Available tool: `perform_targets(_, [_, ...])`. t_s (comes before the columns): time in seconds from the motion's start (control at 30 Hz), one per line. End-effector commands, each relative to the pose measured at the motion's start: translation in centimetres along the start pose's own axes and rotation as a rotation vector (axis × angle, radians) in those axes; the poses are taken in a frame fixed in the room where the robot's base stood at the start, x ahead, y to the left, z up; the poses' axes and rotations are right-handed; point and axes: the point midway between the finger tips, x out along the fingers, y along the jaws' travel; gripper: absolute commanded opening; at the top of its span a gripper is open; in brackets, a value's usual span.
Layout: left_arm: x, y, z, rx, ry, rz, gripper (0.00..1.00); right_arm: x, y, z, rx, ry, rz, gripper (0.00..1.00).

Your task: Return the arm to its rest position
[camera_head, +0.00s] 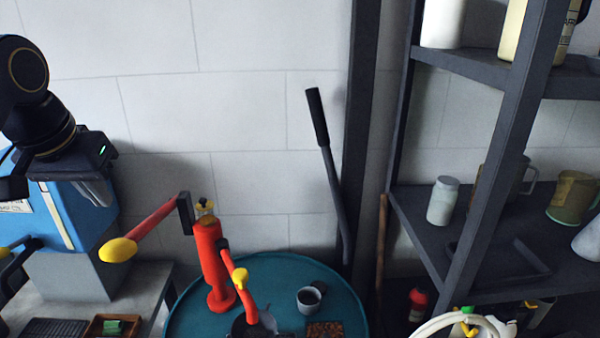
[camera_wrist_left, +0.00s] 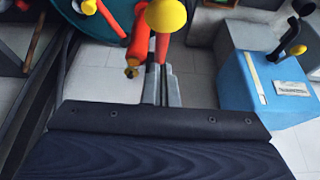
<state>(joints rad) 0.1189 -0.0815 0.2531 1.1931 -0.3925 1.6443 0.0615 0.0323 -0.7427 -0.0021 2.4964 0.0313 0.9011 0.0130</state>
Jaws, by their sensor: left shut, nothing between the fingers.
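My left arm comes in from the left edge in the head view, its black wrist in front of the blue box. My left gripper (camera_head: 95,190) shows there as grey fingers, partly against that box. In the left wrist view the two slim grey fingers (camera_wrist_left: 162,75) lie close together, shut, with nothing held. Behind their tips in that view are a red lever and a yellow knob (camera_wrist_left: 166,15); I cannot tell whether they touch. My right gripper is not in view.
A blue box (camera_head: 75,205) stands on a grey block at left. A red post (camera_head: 210,262) with yellow-knobbed levers stands on a round teal table (camera_head: 275,268), near a cup (camera_head: 309,298). A black-handled lever (camera_head: 318,115) leans by the wall. Dark shelves (camera_head: 420,215) fill the right.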

Motion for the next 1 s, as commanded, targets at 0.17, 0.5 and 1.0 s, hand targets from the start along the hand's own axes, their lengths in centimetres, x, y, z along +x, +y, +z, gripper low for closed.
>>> perform_targets(0.17, [3.8, 1.8, 4.8, 0.03, 0.009, 0.046, 0.0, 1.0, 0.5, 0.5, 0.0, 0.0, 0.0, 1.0])
perform_targets(0.5, [15.4, 7.2, 19.3, -0.026, 0.042, 0.248, 0.0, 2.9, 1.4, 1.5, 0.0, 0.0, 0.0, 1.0])
perform_targets(1.0, [21.6, 10.8, 27.4, -0.122, 0.056, 0.37, 0.0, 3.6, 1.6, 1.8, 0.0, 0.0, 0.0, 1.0])
